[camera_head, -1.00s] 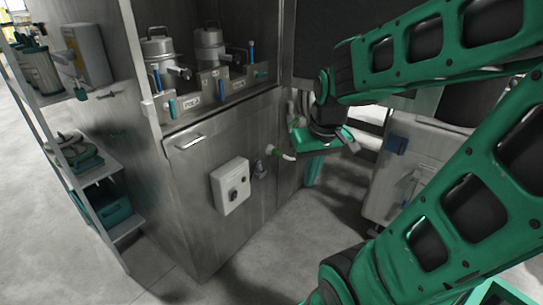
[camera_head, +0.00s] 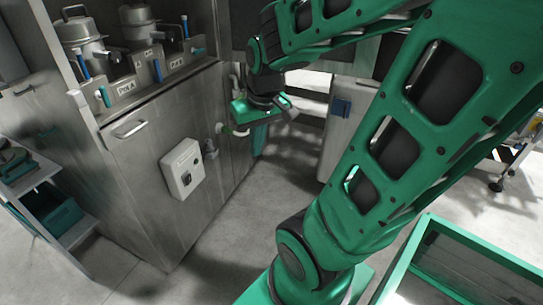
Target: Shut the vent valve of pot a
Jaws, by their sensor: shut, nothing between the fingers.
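Pot a (camera_head: 82,30) is a lidded metal pot in the bay of the steel cabinet, at the upper left, behind a label reading POT A (camera_head: 126,87). A blue upright handle (camera_head: 83,66) stands by the pot and a blue lever (camera_head: 104,96) hangs at the front ledge, left of the label. I cannot tell which is the vent valve or how it is set. My gripper (camera_head: 288,110) is shut and empty, out to the right of the cabinet, well apart from the pots. Its fingertips are small and partly hidden by the wrist.
A second pot (camera_head: 138,22) stands to the right with its own blue lever (camera_head: 158,71). A white switch box (camera_head: 183,168) and a door handle (camera_head: 131,129) stick out from the cabinet front. The shelf (camera_head: 55,170) is at left. Floor in front is clear.

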